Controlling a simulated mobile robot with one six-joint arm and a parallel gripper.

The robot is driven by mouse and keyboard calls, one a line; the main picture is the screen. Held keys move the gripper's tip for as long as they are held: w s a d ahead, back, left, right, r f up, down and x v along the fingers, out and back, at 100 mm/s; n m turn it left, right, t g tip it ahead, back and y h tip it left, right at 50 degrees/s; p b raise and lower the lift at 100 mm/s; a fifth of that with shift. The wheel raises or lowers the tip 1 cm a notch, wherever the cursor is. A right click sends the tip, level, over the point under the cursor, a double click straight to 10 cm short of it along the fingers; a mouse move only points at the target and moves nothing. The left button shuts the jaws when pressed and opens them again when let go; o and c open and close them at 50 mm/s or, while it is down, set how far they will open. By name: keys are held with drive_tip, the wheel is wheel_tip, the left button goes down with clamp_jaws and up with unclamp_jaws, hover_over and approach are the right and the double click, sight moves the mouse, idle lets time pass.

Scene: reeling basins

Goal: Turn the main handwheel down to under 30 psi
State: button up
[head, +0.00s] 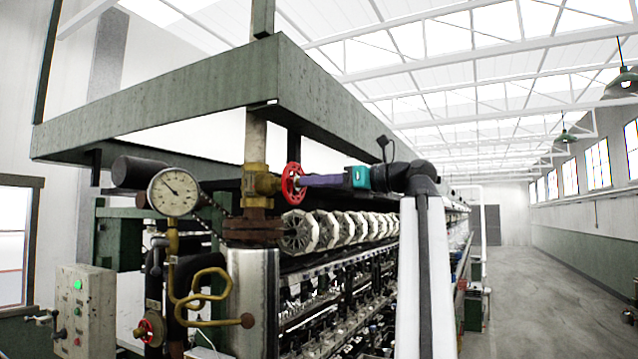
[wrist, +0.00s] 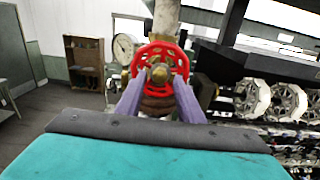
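The red main handwheel (head: 293,183) sits on a brass valve (head: 260,184) on the vertical pipe. In the wrist view the handwheel (wrist: 160,50) faces me, its brass hub between my fingers. My gripper (head: 305,181) reaches it from the right with purple fingers. In the wrist view the fingertips (wrist: 159,77) stand apart, overlapping the wheel's lower half; I cannot tell whether they touch it. A round white pressure gauge (head: 173,191) is left of the valve, its needle pointing to the upper left. Its numbers are too small to read. The gauge (wrist: 124,48) also shows in the wrist view.
A smaller red handwheel (head: 150,328) sits low on the left piping. A control box (head: 86,310) with a lit green button is at lower left. A green beam frame (head: 200,104) hangs above. White reels (head: 330,231) line the machine behind. The aisle (head: 570,290) at right is clear.

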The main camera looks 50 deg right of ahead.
drive_tip(key=x, duration=0.2)
drive_tip(key=shift+w+p, duration=0.35)
drive_tip(key=c, duration=0.9)
drive_tip(key=shift+o, duration=0.2)
drive_tip(key=shift+m+p, duration=0.4)
drive_tip(key=shift+m, duration=2.9)
drive_tip(key=o, duration=0.9)
drive_tip(key=shift+c, duration=0.2)
